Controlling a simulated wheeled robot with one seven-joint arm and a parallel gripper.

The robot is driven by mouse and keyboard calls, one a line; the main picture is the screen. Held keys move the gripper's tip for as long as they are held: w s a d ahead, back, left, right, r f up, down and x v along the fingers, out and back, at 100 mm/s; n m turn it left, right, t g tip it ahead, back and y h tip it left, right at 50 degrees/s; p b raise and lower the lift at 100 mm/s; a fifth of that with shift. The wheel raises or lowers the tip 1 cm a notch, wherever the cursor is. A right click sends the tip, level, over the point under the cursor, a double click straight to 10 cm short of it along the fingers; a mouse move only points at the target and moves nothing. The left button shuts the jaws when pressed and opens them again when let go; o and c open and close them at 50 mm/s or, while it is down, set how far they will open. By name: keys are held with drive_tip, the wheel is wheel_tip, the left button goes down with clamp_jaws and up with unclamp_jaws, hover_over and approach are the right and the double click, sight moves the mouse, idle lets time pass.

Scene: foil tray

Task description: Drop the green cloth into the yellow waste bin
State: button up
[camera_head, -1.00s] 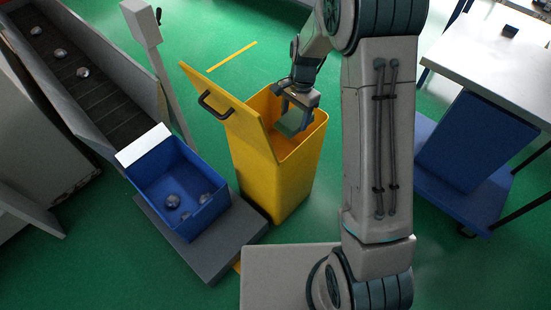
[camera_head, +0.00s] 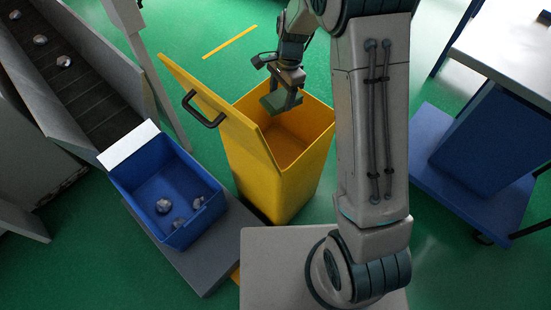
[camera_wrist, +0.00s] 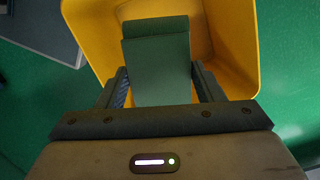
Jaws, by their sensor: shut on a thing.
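The yellow waste bin (camera_head: 290,190) stands upright on the floor with its lid (camera_head: 205,95) swung open to the left. My gripper (camera_head: 284,100) is over the bin's open mouth, toward its far side. It is shut on the green cloth (camera_head: 274,103), a folded flat piece. In the wrist view the cloth (camera_wrist: 160,65) sits between the two fingers, with the yellow bin (camera_wrist: 240,50) around and below it. The bin's inside below the gripper looks empty where it shows. How far the cloth is above the rim is hard to tell.
A blue crate (camera_head: 130,190) with several crumpled foil pieces stands on a grey platform (camera_head: 215,265) left of the bin. A conveyor (camera_head: 70,75) with foil pieces lies at far left. A blue cart (camera_head: 455,190) and white table (camera_head: 510,50) are at right.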

wheel_tip(320, 180, down, 3)
drive_tip(key=shift+w+d+b, duration=0.1)
drive_tip(key=shift+w+b, duration=0.05)
drive_tip(key=shift+b, duration=0.35)
wheel_tip(320, 180, down, 6)
drive_tip(key=b, duration=0.4)
drive_tip(key=shift+r+b, duration=0.1)
drive_tip(key=shift+b, duration=0.2)
drive_tip(key=o, duration=1.1)
drive_tip(key=shift+c, duration=0.2)
drive_tip(key=shift+r, duration=0.1)
drive_tip(key=r+p, duration=0.1)
drive_tip(key=r, duration=0.3)
drive_tip(key=d+r+p, duration=0.1)
drive_tip(key=r, duration=0.3)
drive_tip(key=w+r, duration=0.1)
drive_tip(key=r, duration=0.3)
drive_tip(key=shift+d+r+p, duration=0.35)
drive_tip(key=shift+r+p, duration=0.05)
drive_tip(key=shift+r, duration=0.35)
